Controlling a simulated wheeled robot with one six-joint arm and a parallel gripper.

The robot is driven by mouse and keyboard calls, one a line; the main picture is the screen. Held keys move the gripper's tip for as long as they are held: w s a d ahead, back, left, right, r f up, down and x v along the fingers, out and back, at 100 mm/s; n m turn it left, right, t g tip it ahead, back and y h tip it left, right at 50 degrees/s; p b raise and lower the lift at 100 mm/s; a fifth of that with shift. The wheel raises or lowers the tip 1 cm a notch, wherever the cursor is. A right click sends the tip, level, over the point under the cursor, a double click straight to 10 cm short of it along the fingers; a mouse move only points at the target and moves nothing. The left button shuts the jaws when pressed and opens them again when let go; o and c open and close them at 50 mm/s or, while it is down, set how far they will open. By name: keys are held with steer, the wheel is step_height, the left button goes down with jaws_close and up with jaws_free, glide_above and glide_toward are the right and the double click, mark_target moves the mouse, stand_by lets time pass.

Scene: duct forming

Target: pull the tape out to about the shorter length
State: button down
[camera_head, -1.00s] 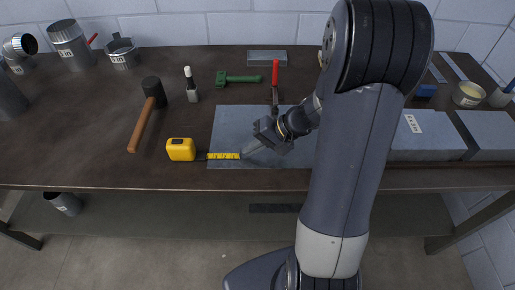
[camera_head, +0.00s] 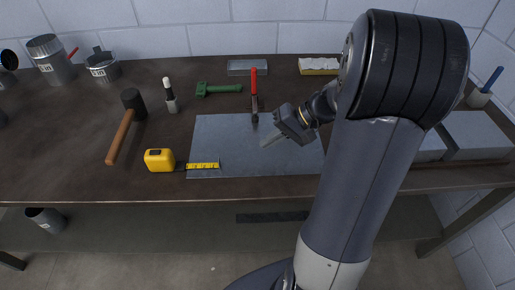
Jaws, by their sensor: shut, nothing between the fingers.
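The yellow tape measure (camera_head: 160,160) lies on the bench at the left edge of the grey sheet. A short length of its yellow tape (camera_head: 203,165) is out and reaches to the right over the sheet's lower left part. The grey sheet (camera_head: 230,135) lies flat on the bench. My gripper (camera_head: 266,142) is shut and empty above the sheet, up and to the right of the tape's end and apart from it. My arm hides the sheet's right edge.
A mallet (camera_head: 122,130), a small brush-like tool (camera_head: 170,96), a green tool (camera_head: 218,89) and red-handled snips (camera_head: 254,95) lie around the sheet. A metal tray (camera_head: 252,68) is behind. Grey blocks (camera_head: 475,135) stand at the right. The bench front edge is clear.

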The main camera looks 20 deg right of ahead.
steer(key=r+n+g+h+p, duration=0.1)
steer(key=n+g+h+p, duration=0.5)
steer(key=n, duration=0.5)
glide_above(220, 162)
steer(key=d+b, duration=0.1)
steer(key=d, duration=0.1)
steer(key=w+a+r+n+t+h+p, duration=0.1)
steer(key=w+a+n+h, duration=0.1)
steer(key=a+n+h, duration=0.3)
steer(key=w+a+r+n+t+h+p, duration=0.1)
steer(key=w+a+r+n+h+p, duration=0.1)
steer(key=a, duration=0.5)
steer(key=p+x, duration=0.1)
steer(key=x, duration=0.8)
steer(key=shift+s+d+f, duration=0.1)
steer(key=shift+d+f, duration=0.15)
steer(key=d, duration=0.1)
steer(key=s+d+p, duration=0.1)
steer(key=d, duration=0.1)
steer(key=shift+d+f, duration=0.1)
steer(key=shift+s+d+f, duration=0.1)
steer(key=shift+d+f, duration=0.05)
steer(key=shift+d, duration=0.2)
